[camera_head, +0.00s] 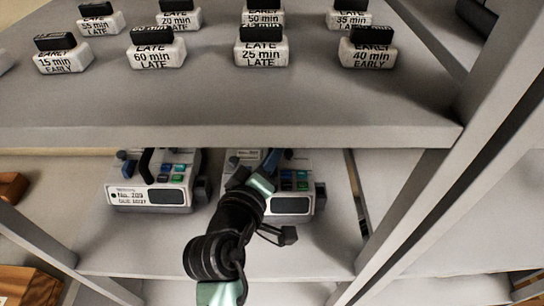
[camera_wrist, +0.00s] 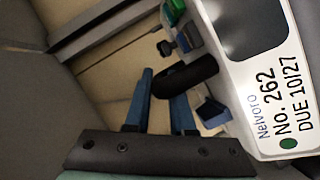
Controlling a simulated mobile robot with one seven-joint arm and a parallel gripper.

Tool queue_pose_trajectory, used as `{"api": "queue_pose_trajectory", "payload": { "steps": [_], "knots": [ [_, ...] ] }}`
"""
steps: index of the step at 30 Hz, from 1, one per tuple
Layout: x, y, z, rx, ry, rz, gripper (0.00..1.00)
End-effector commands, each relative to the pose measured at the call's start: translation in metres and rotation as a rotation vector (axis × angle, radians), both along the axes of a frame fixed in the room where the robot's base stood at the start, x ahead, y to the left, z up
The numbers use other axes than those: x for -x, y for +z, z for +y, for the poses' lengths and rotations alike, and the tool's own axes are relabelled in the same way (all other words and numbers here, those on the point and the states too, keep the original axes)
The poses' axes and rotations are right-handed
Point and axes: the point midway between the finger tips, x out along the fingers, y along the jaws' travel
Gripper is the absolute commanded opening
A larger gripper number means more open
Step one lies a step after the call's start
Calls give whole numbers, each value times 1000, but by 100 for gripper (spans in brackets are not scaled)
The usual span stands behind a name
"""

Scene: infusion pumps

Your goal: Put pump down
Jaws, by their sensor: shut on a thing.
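The pump (camera_head: 290,206) is a white box with a dark screen, coloured buttons and a black carry handle. It is at the lower shelf level, right of another pump. In the wrist view its label (camera_wrist: 275,105) reads Nelvoro No. 262, DUE 10/27. My gripper (camera_head: 268,162) reaches over the pump's top from the front and hides part of its left face. In the wrist view my gripper's blue fingers (camera_wrist: 164,88) are shut on the black handle (camera_wrist: 188,76). I cannot tell whether the pump's base touches the shelf.
A second pump (camera_head: 153,183), labelled No. 209, stands to the left on the lower shelf (camera_head: 130,254). An upper shelf (camera_head: 225,112) with several labelled timer blocks overhangs both pumps. A grey upright (camera_head: 425,190) stands to the right. Bare shelf shows in front.

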Motion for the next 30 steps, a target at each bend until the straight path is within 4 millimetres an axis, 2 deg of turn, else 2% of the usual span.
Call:
{"api": "queue_pose_trajectory", "payload": {
  "steps": [13,14,18,30],
  "knots": [
    [-1,-4,1,1,3,-13,0],
    [0,-8,0,-1,2,-3,28],
    [0,-8,0,0,1,-2,52],
    [3,-5,2,0,2,-2,52]
  ]
}}
